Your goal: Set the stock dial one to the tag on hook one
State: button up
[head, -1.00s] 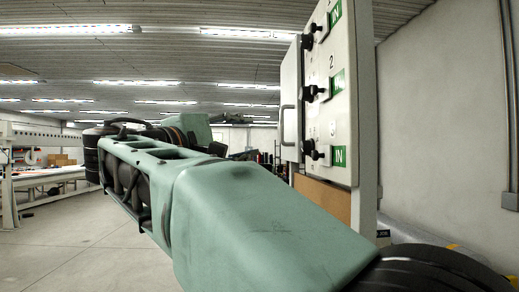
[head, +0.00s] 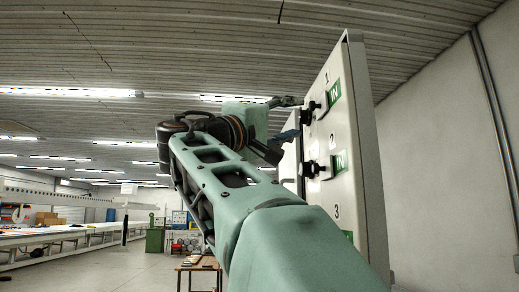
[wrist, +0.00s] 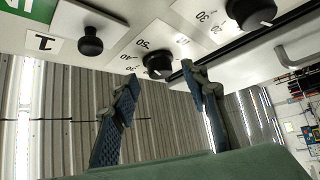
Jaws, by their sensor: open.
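My gripper (wrist: 160,84) is open in the wrist view, its two blue fingers spread apart below a black dial (wrist: 157,65) with a numbered scale. The dial shows between the fingertips; I cannot tell whether they touch it. A second black dial (wrist: 252,13) sits farther right. The black hook one (wrist: 90,42) is beside the label 1, with a green IN sign (wrist: 20,6) cut off at the corner. In the head view my gripper (head: 287,118) is at the upper panel's left edge, near hook one (head: 307,114) and its green IN sign (head: 335,92). No tag value is readable.
The upright panel (head: 352,120) also carries hook two (head: 311,170) and a label 3 below. A grey handle (wrist: 292,54) sticks out right of the dials in the wrist view. A plain wall stands to the right. The floor at left is open, with long benches (head: 60,236).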

jog(key=shift+x, duration=0.8)
jog(key=shift+c, duration=0.7)
grip_shut()
jog(key=shift+r+n+p, duration=0.15)
jog(key=shift+n+p, duration=0.15)
jog(key=shift+p, duration=0.3)
